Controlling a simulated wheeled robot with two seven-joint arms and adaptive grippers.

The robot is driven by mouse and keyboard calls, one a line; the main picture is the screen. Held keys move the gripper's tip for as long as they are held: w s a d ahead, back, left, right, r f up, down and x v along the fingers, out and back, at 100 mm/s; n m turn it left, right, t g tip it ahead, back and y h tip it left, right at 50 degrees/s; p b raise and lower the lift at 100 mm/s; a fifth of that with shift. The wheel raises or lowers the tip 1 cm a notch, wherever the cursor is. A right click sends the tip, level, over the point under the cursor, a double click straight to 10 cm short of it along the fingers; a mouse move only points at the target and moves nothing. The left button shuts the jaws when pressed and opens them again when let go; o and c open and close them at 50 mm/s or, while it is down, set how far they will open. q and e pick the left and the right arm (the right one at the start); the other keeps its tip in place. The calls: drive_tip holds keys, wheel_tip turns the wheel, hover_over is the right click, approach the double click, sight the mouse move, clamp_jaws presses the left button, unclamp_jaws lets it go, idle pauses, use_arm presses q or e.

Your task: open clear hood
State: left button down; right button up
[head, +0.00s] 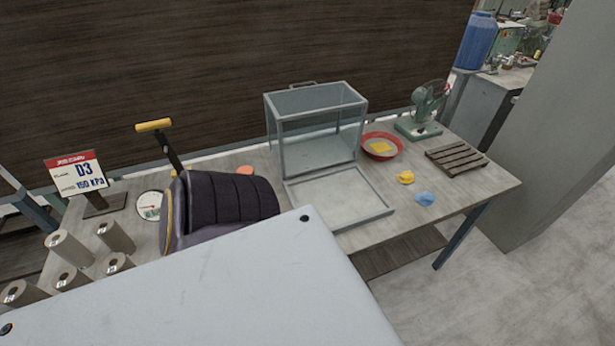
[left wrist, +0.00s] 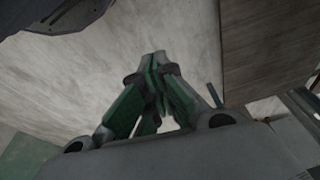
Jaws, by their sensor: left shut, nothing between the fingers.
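The clear hood (head: 318,132) stands at the back of the table in the head view, with clear panels in a grey frame. It looks tipped up on its rear edge, behind a shallow grey-rimmed base (head: 361,222) that lies flat and uncovered. A small handle (head: 303,84) shows at the hood's upper back edge. My left gripper (left wrist: 158,62) has its green and grey fingers together in the left wrist view, with nothing between them. The hood cannot be made out there, and the left gripper is outside the head view. My right gripper is in neither view.
Right of the hood are a red bowl (head: 368,153), yellow (head: 405,177) and blue lumps (head: 425,199), a slatted rack (head: 456,160) and a green fan (head: 425,118). A dark padded seat-like object (head: 225,208) and a D3 sign (head: 80,175) are at left.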

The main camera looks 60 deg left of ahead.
use_arm(q)
drive_tip(key=w+a+r+t+y, duration=0.1)
drive_tip(key=w+a+r, duration=0.1)
drive_tip(key=r, duration=0.8)
drive_tip(key=w+a+r+t, duration=0.1)
drive_tip(key=w+a+r, duration=0.1)
drive_tip(key=r, duration=0.9)
drive_tip(key=w+a+r+n+t+y, duration=0.1)
drive_tip(key=w+a+r+n+y, duration=0.1)
drive_tip(key=w+a+r, duration=0.5)
drive_tip(key=w+a+r+n+y, duration=0.25)
drive_tip(key=a+r, duration=0.25)
drive_tip(key=a, duration=0.4)
drive_tip(key=w+a+r+n+t+y, duration=0.1)
drive_tip(key=w+a+r+y, duration=0.1)
drive_tip(key=w+a+r, duration=0.35)
wheel_tip(320, 180, up, 18)
drive_tip(key=n+g+y, duration=0.4)
drive_tip(key=n+y, duration=0.1)
drive_tip(key=n, duration=0.4)
hover_over(338, 105)
drive_tip(key=shift+w+a+m, duration=0.1)
drive_tip(key=shift+m, duration=0.15)
drive_tip(key=s+a+r+n+g+h, duration=0.1)
drive_tip(key=s+a+r+n+h, duration=0.2)
drive_tip(key=a, duration=0.7)
drive_tip(key=shift+s+r+n+g+h, duration=0.15)
drive_tip(key=shift+s+n+g+h, duration=0.35)
drive_tip(key=shift+n, duration=0.5)
drive_tip(key=shift+a, duration=0.1)
